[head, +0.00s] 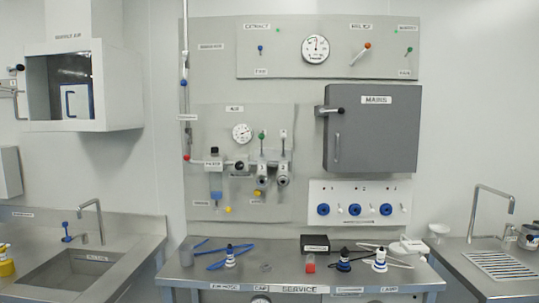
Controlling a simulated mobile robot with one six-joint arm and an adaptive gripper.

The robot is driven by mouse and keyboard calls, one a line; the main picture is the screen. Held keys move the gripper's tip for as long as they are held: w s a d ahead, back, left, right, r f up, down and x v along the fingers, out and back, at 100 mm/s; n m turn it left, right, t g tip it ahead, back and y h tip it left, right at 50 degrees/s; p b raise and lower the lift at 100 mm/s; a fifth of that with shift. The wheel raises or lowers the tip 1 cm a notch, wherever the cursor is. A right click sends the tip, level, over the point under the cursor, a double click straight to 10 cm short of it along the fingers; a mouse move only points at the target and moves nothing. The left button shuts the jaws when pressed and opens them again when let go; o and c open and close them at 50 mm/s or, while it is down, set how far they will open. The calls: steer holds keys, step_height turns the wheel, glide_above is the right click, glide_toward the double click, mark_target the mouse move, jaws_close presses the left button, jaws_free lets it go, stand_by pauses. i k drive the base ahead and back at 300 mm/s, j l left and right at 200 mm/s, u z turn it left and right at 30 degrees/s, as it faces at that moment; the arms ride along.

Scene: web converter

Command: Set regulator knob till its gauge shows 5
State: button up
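A panel marked AIR (272,122) is on the wall left of centre. A small round white gauge (241,132) sits on it; its needle is too small to read surely. Below the gauge is a dark round part that looks like the regulator knob (239,166), between a filter with a blue bowl (216,184) and two valves, the left one with a green-tipped lever (262,140). A second, larger gauge (315,49) is on the upper panel, its needle pointing roughly up. My gripper is not in view, so I cannot see its state.
A steel bench (202,273) stands below the panel, holding blue tongs, several small fittings and a black box (314,244). A grey MAINS cabinet (372,137) is right of the panel. A sink (71,274) is at left. Space before the AIR panel looks clear.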

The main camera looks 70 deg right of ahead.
mark_target(239, 166)
steer(key=z, duration=2.05)
